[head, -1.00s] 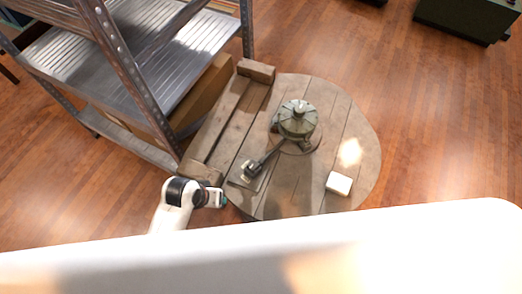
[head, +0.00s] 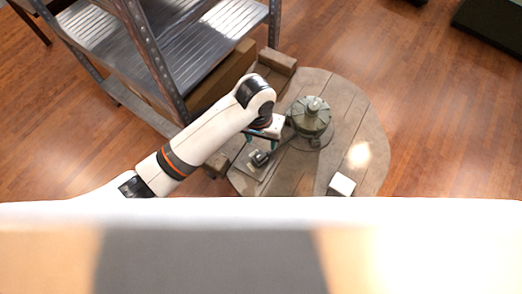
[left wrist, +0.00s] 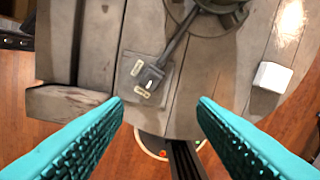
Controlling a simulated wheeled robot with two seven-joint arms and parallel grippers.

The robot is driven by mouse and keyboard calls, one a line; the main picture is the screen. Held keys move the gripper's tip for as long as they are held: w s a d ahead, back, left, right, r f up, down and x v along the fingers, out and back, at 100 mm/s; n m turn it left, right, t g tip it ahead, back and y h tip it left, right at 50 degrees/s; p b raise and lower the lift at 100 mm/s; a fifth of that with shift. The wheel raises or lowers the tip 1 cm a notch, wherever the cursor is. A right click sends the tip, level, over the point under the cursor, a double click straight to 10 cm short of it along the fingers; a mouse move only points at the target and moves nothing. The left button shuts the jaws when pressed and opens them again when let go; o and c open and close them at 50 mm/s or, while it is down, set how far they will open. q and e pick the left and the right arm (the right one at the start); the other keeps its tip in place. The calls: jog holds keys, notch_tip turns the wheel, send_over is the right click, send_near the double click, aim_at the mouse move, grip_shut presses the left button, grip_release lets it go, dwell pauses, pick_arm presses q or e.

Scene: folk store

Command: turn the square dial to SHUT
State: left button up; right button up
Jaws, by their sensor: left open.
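The square dial (head: 260,158) is a small dark block on a flat plate near the edge of the round wooden table (head: 355,125). It also shows in the left wrist view (left wrist: 151,73), with two pale labels on its plate; I cannot read them. A dark rod runs from it to a green-grey domed device (head: 310,116). My left gripper (head: 262,143) is above the table beside the dial. In the left wrist view its teal fingers (left wrist: 160,103) are wide apart and empty, with the dial beyond them. My right gripper is not in view.
A white block (head: 342,184) lies on the table, right of the dial. A raised wooden beam (head: 277,62) runs along the table's left side. A metal shelf (head: 205,45) stands at the left, close to my left arm. The table's right side is mostly clear.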

aim_at(260, 155)
pick_arm(q)
jog(key=shift+y, duration=0.4)
jog(key=f, duration=0.7)
jog(key=w+f, duration=0.1)
jog(key=f, duration=0.2)
jog(key=shift+a+f, duration=0.15)
jog(key=shift+a, duration=0.05)
jog(key=shift+f, duration=0.6)
jog(key=c, duration=1)
jog(key=shift+p, duration=0.3)
